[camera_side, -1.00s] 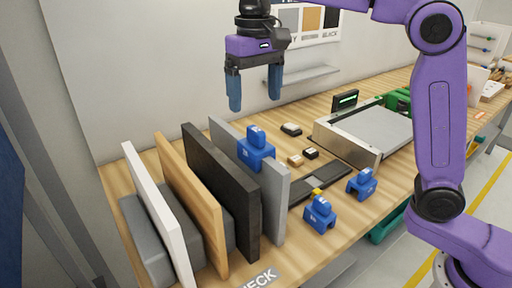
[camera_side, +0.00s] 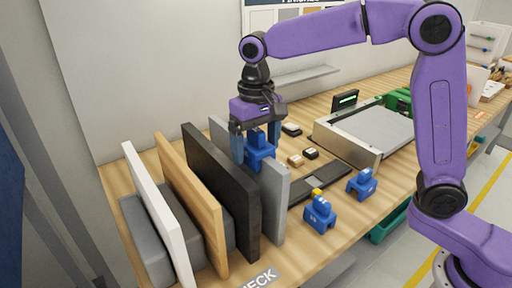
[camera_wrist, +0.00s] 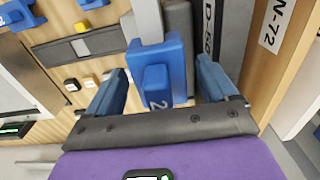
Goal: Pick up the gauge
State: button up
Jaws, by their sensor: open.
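The gauge, a blue block with a raised grip (camera_side: 259,146), straddles the top edge of the grey panel (camera_side: 274,200). In the wrist view the gauge (camera_wrist: 157,75) lies between my two fingers, with part of a number on its grip. My gripper (camera_side: 256,150) is low over it, fingers pointing down on either side. In the wrist view my gripper (camera_wrist: 162,85) is open, with a visible gap between each finger and the grip. Two similar blue gauges stand on the table, one (camera_side: 320,214) at the front and one (camera_side: 362,184) to its right.
Black (camera_side: 228,195), wood-coloured (camera_side: 195,205) and white (camera_side: 160,215) panels stand upright left of the grey one. A dark flat bar (camera_side: 325,183) and small dark and tan blocks lie to the right. A metal-framed machine (camera_side: 370,132) stands further back.

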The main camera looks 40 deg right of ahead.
aim_at(257, 129)
jog(key=shift+f, duration=0.3)
jog(key=c, duration=1.2)
jog(key=shift+c, duration=0.2)
jog(key=shift+r, duration=0.15)
jog(key=shift+r, duration=0.55)
notch_tip(257, 129, up, 2)
jog(key=shift+r, duration=0.1)
jog(key=s+d+r, duration=0.3)
jog(key=s+r, duration=0.3)
jog(key=r, duration=0.2)
jog(key=s+d+r, duration=0.3)
jog(key=s+r, duration=0.3)
jog(key=r, duration=0.2)
jog(key=shift+s+r, duration=0.25)
jog(key=shift+s, duration=0.1)
